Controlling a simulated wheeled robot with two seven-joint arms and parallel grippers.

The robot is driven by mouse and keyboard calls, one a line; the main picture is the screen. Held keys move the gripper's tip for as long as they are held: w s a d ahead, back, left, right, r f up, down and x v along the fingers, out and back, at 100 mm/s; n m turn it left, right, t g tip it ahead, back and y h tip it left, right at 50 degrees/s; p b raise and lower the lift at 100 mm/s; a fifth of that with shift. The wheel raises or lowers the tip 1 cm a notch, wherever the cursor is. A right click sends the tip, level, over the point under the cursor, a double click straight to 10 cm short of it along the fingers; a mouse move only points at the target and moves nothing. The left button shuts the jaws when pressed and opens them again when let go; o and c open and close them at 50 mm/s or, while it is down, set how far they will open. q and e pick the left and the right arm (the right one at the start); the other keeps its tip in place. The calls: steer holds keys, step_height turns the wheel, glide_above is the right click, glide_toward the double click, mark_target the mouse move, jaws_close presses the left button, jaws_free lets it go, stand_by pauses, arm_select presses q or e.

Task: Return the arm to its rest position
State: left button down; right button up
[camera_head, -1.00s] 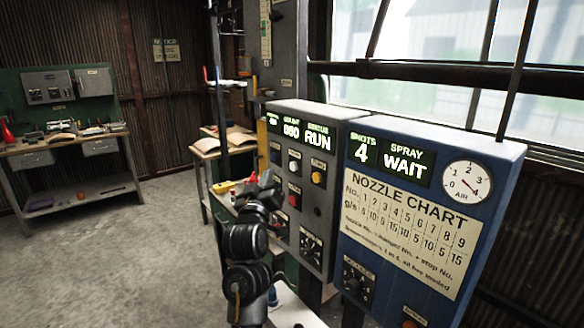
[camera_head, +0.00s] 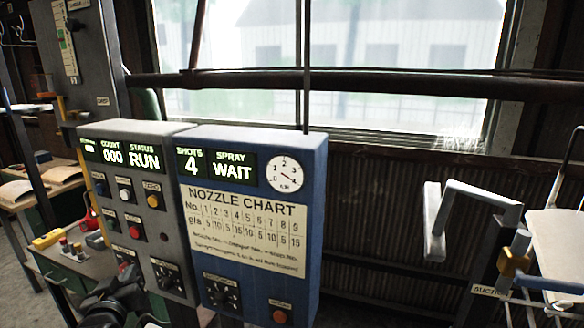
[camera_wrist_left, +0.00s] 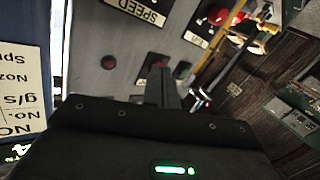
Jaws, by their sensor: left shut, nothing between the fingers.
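My left arm comes in at the bottom left of the head view, dark and partly cut off by the lower edge. Its gripper (camera_head: 122,288) is in front of the lower part of the grey control box (camera_head: 150,215). In the left wrist view the black fingers (camera_wrist_left: 158,75) are shut with nothing between them. They point toward a grey panel with a SPEED label, upside down there. A red push button shows close beside the fingertips; I cannot tell whether they touch it. My right gripper is in neither view.
A blue panel (camera_head: 265,205) with the nozzle chart stands right of the grey box; its displays read SHOTS 4 and SPRAY WAIT. A grey bracket (camera_head: 470,210) and a white seat-like part (camera_head: 558,245) stand at right.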

arm_select(q)
steer(key=s+d+f+m+g+h, duration=0.2)
steer(key=s+d+f+g, duration=0.15)
steer(key=s+f, duration=0.35)
steer(key=s+d+f+m+g+h, duration=0.15)
steer(key=s+d+f, duration=0.3)
steer(key=f, duration=0.55)
steer(key=s+d+f+m+g+h, duration=0.1)
steer(key=s+d+f+m+g, duration=0.25)
steer(key=s, duration=0.55)
steer(key=s+d+f+m+g, duration=0.1)
steer(key=s+d+f+g, duration=0.25)
steer(key=s+f, duration=0.45)
steer(key=s+f+g+b, duration=0.1)
steer(key=s+f, duration=0.1)
steer(key=f, duration=1.2)
steer(key=s+f+g+b, duration=0.1)
steer(key=s+f, duration=0.1)
steer(key=f, duration=1.1)
steer(key=s+a+f+b, duration=0.1)
steer(key=s+f, duration=0.7)
steer(key=f, duration=0.1)
steer(key=s+a+f+g+b, duration=0.1)
steer(key=s+a+f, duration=0.1)
steer(key=s+f, duration=0.6)
steer(key=shift+s+a+f, duration=0.25)
steer(key=shift+f, duration=0.1)
